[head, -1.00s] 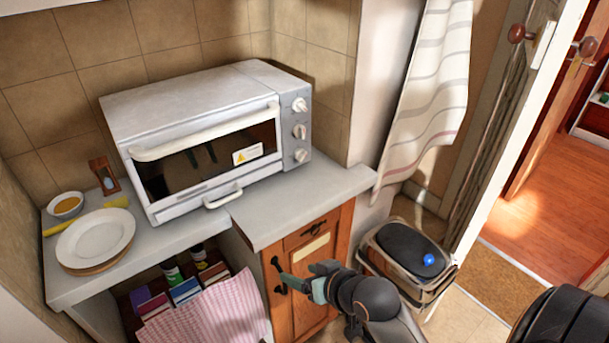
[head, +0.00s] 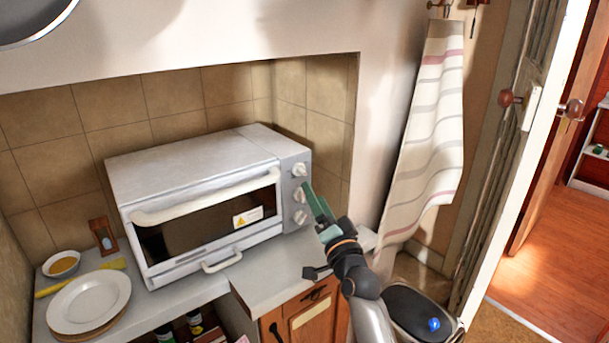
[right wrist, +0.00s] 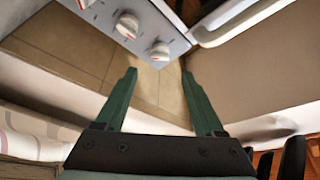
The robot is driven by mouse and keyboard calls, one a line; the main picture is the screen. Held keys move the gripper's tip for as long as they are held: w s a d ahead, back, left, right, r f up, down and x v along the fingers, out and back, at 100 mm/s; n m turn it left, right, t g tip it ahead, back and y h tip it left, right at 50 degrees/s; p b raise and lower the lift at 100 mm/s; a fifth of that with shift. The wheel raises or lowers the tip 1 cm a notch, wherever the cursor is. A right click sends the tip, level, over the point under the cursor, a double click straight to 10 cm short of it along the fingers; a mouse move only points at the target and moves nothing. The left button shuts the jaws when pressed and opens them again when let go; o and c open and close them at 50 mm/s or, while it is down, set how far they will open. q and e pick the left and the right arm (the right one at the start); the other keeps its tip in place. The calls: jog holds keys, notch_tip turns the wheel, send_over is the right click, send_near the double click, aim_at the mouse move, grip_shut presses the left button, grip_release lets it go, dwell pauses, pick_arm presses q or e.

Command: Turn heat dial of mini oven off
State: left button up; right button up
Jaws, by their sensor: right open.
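The mini oven (head: 190,165) is white and grey and stands on the counter, its door shut. Its control panel at the right front edge carries a column of knobs: a top knob (head: 299,169), a middle knob (head: 299,195) and a bottom knob (head: 300,217). I cannot tell which is the heat dial. My right gripper (head: 311,193), with green fingers, is open and empty close to the panel, beside the knobs. In the right wrist view, the open fingers (right wrist: 159,76) point at the panel, with a knob (right wrist: 160,51) between and beyond their tips. My left gripper is not in view.
White plates (head: 90,302), a bowl (head: 62,264) and a small hourglass (head: 103,235) stand left of the oven. A striped towel (head: 428,140) hangs at the right, above a bin (head: 412,308). The tiled side wall (head: 318,110) is close to the oven's right side.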

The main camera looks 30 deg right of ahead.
aim_at(303, 173)
jog(key=x, duration=0.8)
jog(key=shift+c, duration=0.3)
grip_shut()
